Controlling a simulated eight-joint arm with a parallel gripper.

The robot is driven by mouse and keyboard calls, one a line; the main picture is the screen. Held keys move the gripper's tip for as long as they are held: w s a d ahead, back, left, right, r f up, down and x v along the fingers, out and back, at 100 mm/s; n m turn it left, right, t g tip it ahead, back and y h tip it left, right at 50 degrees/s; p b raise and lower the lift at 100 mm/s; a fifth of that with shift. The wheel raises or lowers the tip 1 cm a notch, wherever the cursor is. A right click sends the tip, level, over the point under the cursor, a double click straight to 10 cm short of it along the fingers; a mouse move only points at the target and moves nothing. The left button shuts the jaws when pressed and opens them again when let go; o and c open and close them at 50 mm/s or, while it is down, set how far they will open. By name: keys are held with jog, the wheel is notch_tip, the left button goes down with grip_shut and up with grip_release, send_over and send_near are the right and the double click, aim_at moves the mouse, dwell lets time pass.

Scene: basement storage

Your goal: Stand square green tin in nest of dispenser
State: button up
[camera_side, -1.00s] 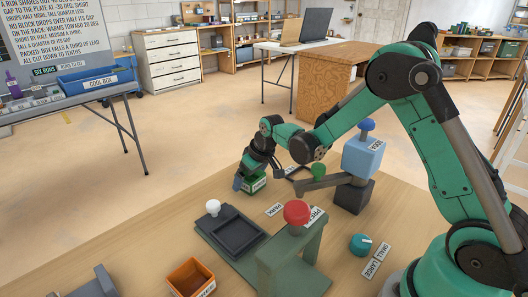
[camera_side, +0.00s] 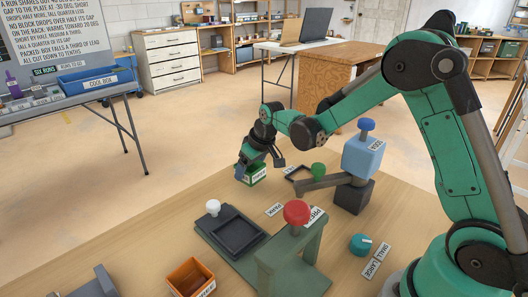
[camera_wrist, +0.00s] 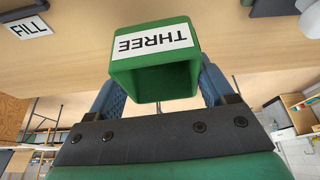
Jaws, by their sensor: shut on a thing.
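The square green tin (camera_side: 257,177) carries a white label; in the wrist view (camera_wrist: 165,82) this reads THREE, upside down, and the tin's open end faces the camera. My gripper (camera_side: 259,172) is shut on the tin, with a blue finger on each side. The tin looks upright and just above the table; the exact gap cannot be told. The dispenser (camera_side: 362,157) is a light blue block with a blue knob on a dark base, to the right. A dark square frame (camera_side: 290,178), apparently its nest, lies on the table just right of the tin, partly hidden by an arm-like bar.
A green knob (camera_side: 318,170) stands by the bar. A red-topped green press stand (camera_side: 297,213), a dark tray (camera_side: 238,236) with a white knob, an orange bin (camera_side: 190,277) and a teal dial (camera_side: 360,244) stand nearer. The table's far edge lies close behind the tin.

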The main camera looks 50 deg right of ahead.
notch_tip(320, 180, up, 17)
jog(key=m+g+h, duration=0.5)
jog(key=m, duration=1.4)
send_over(308, 176)
jog(key=a, duration=0.1)
jog(key=f, duration=1.9)
jog(key=shift+a+f, duration=0.2)
jog(key=shift+f, duration=0.05)
jog(key=o, duration=1.3)
jog(key=shift+f, duration=0.1)
